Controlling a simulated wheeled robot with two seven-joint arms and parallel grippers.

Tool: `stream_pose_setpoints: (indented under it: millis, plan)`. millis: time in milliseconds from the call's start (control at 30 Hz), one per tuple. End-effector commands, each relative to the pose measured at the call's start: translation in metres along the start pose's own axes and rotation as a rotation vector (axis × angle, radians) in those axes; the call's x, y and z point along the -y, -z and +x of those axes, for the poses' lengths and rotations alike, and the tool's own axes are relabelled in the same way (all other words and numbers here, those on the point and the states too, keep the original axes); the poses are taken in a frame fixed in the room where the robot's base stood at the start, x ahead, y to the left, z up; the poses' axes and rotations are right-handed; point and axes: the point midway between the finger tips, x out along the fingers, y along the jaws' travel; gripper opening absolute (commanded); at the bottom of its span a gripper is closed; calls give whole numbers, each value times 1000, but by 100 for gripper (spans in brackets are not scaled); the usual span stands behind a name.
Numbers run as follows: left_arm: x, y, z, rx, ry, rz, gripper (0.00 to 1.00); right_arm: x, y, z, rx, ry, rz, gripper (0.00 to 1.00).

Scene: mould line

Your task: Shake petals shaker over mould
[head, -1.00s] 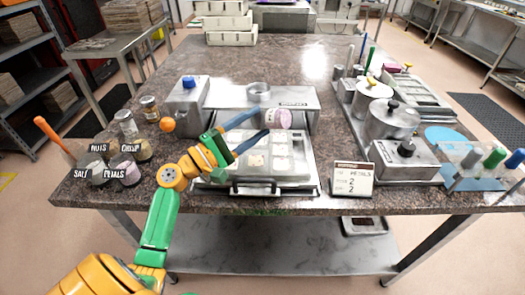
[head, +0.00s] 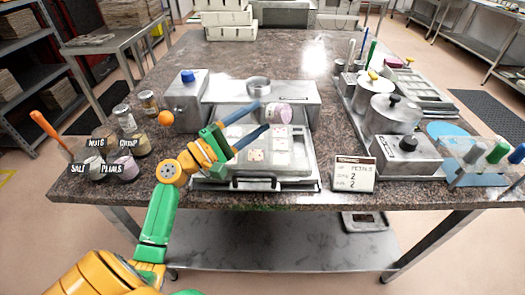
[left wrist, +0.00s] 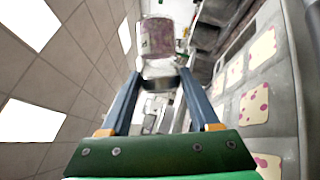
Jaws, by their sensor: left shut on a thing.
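The petals shaker (head: 278,114), a clear jar with pink contents, is held tipped on its side above the mould. It also shows beyond my fingers in the left wrist view (left wrist: 158,42). My left gripper (head: 264,117) is shut on it. The mould (head: 302,177) lies flat at the table's front. Its cavities hold pale squares with pink specks, also seen in the left wrist view, where the mould's grey frame (left wrist: 285,80) is at the right. Part of the mould is hidden behind my gripper. My right gripper is not in view.
A metal machine (head: 225,92) stands behind the mould. A sign (head: 354,174) and a grey box (head: 405,158) stand to the right, with lidded pots (head: 390,115) behind. Labelled jars (head: 125,165) and an orange ball (head: 165,118) are at left.

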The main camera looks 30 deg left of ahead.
Motion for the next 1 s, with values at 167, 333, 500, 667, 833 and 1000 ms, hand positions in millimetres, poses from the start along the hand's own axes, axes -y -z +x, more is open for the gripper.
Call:
stream_pose_setpoints:
  millis: [167, 333, 500, 667, 833, 1000]
  plan:
    - [-1, 0, 0, 0, 0, 0, 1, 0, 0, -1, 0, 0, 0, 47]
    - [-2, -1, 0, 0, 0, 0, 1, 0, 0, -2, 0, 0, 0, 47]
    - [-19, -6, 4, 0, -1, 1, 1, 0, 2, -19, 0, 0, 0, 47]
    - [-42, -14, 10, 0, 0, 2, 1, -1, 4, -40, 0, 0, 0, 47]
    - [-44, -15, 10, 0, 0, 0, 1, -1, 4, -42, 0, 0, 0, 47]
    - [-40, -13, 9, 0, 0, 0, 1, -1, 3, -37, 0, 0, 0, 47]
